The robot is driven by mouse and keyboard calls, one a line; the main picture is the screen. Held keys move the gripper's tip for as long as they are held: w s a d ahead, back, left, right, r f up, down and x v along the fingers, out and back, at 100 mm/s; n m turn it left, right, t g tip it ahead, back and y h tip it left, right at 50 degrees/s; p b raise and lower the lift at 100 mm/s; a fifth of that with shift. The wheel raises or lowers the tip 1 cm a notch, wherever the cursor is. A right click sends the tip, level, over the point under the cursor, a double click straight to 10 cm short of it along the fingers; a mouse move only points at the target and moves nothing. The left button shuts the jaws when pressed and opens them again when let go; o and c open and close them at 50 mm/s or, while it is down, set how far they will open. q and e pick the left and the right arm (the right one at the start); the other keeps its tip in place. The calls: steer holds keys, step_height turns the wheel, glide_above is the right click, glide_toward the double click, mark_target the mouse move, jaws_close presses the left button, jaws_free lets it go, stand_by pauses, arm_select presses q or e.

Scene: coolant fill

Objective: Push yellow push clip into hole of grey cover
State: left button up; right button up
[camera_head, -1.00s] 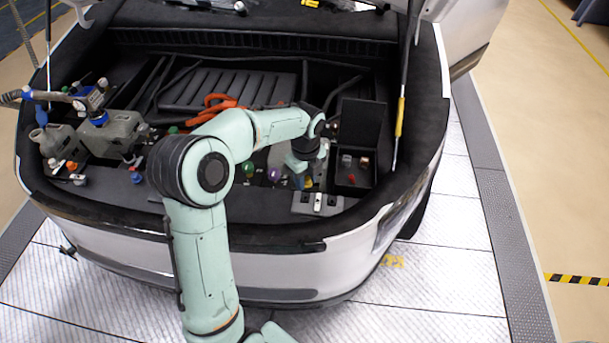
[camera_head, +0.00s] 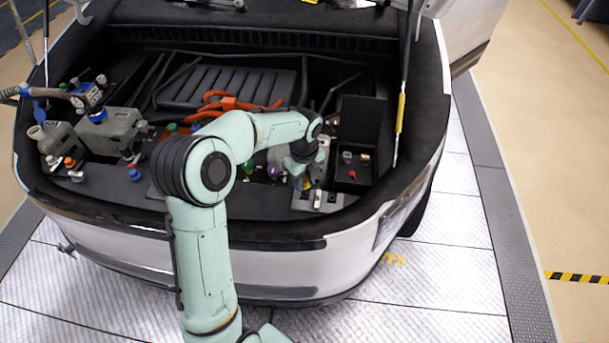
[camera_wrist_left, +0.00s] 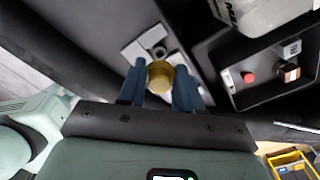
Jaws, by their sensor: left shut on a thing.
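The yellow push clip (camera_wrist_left: 160,76) is between the blue fingers of my left gripper (camera_wrist_left: 158,90) in the left wrist view. My left gripper is shut on it. The grey cover (camera_wrist_left: 135,51) lies just beyond the clip, with a dark round hole (camera_wrist_left: 160,51) partly beside the clip's upper edge in the picture. I cannot tell whether the clip touches the cover. In the head view the left gripper (camera_head: 303,183) is by the grey cover (camera_head: 331,207) at the trunk's front edge. My right gripper is not in view.
A black open box (camera_head: 362,110) with small parts, one with a red top (camera_wrist_left: 249,77), stands right of the cover. Orange cables (camera_head: 228,104) and grey tanks (camera_head: 112,133) lie left and behind. The trunk rim (camera_head: 200,220) runs close in front.

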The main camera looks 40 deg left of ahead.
mark_target(304, 187)
arm_select(q)
steer(key=shift+f+b, duration=0.45)
steer(key=shift+f, duration=1.05)
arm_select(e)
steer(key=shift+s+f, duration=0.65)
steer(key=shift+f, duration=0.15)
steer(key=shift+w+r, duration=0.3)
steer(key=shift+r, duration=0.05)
arm_select(q)
steer(key=shift+f, duration=1)
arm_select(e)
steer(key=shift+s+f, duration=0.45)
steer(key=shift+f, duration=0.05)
arm_select(q)
steer(key=shift+r, duration=0.15)
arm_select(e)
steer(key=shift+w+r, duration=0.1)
arm_select(q)
steer(key=shift+r, duration=0.5)
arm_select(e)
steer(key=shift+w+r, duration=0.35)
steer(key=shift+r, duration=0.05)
arm_select(q)
steer(key=shift+p, duration=0.45)
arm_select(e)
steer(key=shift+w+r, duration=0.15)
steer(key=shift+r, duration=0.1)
